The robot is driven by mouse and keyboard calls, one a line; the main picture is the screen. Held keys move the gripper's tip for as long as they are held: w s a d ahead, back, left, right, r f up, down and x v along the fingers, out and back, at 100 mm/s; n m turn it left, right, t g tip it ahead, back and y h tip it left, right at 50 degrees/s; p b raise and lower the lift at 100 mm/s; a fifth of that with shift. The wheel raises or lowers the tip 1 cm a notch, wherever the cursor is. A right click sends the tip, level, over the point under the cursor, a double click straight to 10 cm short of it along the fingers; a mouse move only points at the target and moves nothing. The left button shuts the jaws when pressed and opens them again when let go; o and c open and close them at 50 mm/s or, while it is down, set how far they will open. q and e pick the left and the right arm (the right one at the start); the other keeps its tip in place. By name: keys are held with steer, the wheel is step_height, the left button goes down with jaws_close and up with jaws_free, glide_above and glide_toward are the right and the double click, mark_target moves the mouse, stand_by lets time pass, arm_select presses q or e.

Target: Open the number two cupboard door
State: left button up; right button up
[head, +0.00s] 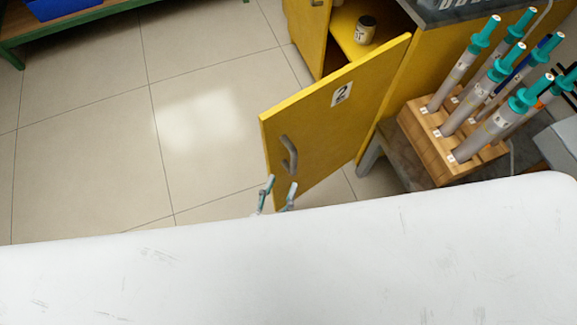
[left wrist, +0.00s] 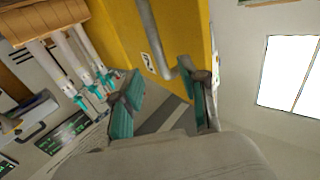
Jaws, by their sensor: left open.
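The yellow cupboard door (head: 315,125) marked with a 2 stands swung well out, and the yellow cupboard (head: 310,35) behind it shows an open inside. Its grey bar handle (head: 289,155) is near the door's free edge. My left gripper (head: 277,190) is open, just below the handle at the door's lower free corner. In the left wrist view the open fingers (left wrist: 160,95) are spread in front of the door (left wrist: 115,25), and the handle (left wrist: 155,38) runs down towards the right finger. I cannot tell if they touch. My right gripper is not in view.
A jar (head: 365,30) stands on a shelf in the cupboard. A wooden rack (head: 430,155) holding several teal-topped rods stands right of the door. A blue bin (head: 60,8) sits on a green-edged bench at upper left. The tiled floor (head: 90,130) left of the door is clear.

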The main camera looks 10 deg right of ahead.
arm_select(q)
steer(key=v, duration=0.3)
steer(key=shift+s+a, duration=0.1)
steer(key=shift+s, duration=0.1)
stand_by(0.4)
steer(key=a+f+n+g+y, duration=0.1)
steer(key=a+f+g+y, duration=0.3)
steer(key=f, duration=0.6)
steer(key=a+f+g+y, duration=0.15)
steer(key=a+f, duration=0.35)
steer(key=f, duration=0.5)
steer(key=s+a+f+n+g+y, duration=0.25)
steer(key=s+a+f+g, duration=0.55)
steer(key=a+f, duration=0.4)
steer(key=s+a+r+p, duration=0.1)
steer(key=s+r+p, duration=0.1)
steer(key=s+p, duration=0.4)
steer(key=s+a+r+g+p, duration=0.1)
steer(key=s+a+r+p, duration=0.1)
steer(key=s+p, duration=0.4)
steer(key=shift+s+r+y+p, duration=0.35)
steer(key=shift+r+y+p, duration=0.05)
steer(key=shift+p, duration=0.4)
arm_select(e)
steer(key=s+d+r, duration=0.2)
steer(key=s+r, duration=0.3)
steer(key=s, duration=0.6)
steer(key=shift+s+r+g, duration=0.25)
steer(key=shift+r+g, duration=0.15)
